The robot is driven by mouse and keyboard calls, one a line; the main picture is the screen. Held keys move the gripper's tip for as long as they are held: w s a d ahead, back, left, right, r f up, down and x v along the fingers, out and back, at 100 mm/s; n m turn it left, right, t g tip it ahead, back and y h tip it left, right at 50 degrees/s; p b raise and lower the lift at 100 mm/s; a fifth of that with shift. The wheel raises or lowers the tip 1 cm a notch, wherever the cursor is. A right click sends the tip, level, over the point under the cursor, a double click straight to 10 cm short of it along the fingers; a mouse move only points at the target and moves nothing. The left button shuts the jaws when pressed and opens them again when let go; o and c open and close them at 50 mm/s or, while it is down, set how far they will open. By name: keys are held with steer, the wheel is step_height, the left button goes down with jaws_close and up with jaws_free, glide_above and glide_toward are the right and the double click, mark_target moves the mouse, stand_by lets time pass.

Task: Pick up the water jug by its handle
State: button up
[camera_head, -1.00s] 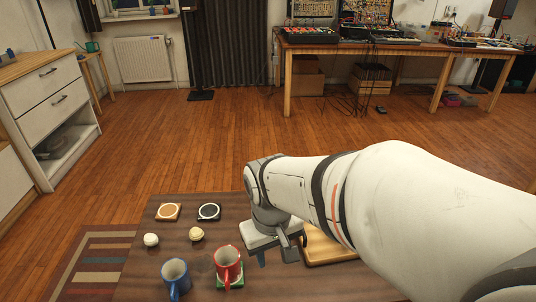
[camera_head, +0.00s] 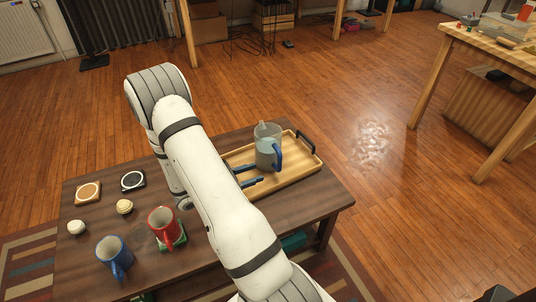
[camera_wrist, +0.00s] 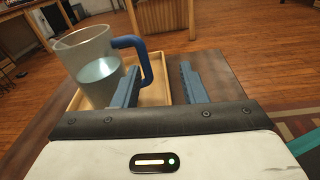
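The water jug (camera_head: 266,146) is clear, with a blue handle (camera_head: 278,156) and water inside. It stands upright on a wooden tray (camera_head: 298,167) at the table's right end. In the wrist view the jug (camera_wrist: 88,72) is at left, its handle (camera_wrist: 147,62) facing right. My gripper (camera_head: 253,175) is open and empty, its two blue-grey fingers pointing toward the handle. In the wrist view the handle's upright bar shows between the fingertips (camera_wrist: 158,75), nearer the left one. The left finger overlaps the jug's edge there. I cannot tell whether the fingertips reach around the handle.
A red mug (camera_head: 162,224) on a green coaster, a blue mug (camera_head: 113,256), two small balls and two more coasters stand on the table's left part. The tray has a dark end handle (camera_head: 306,141). A workbench (camera_head: 490,52) stands at the right across open floor.

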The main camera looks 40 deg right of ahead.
mark_target(278, 170)
steer(key=d+f+n, duration=0.1)
steer(key=d, duration=0.3)
steer(key=d+f+n+t+h+b, duration=0.1)
steer(key=d, duration=0.3)
steer(key=d+f+t+b, duration=0.1)
steer(key=d+f, duration=0.1)
steer(key=d, duration=0.2)
steer(key=shift+w+d+n+h, duration=0.25)
steer(key=shift+d+n+h, duration=0.05)
steer(key=shift+d+n, duration=0.1)
steer(key=shift+r, duration=0.1)
steer(key=shift+c, duration=0.6)
jaws_close()
stand_by(0.4)
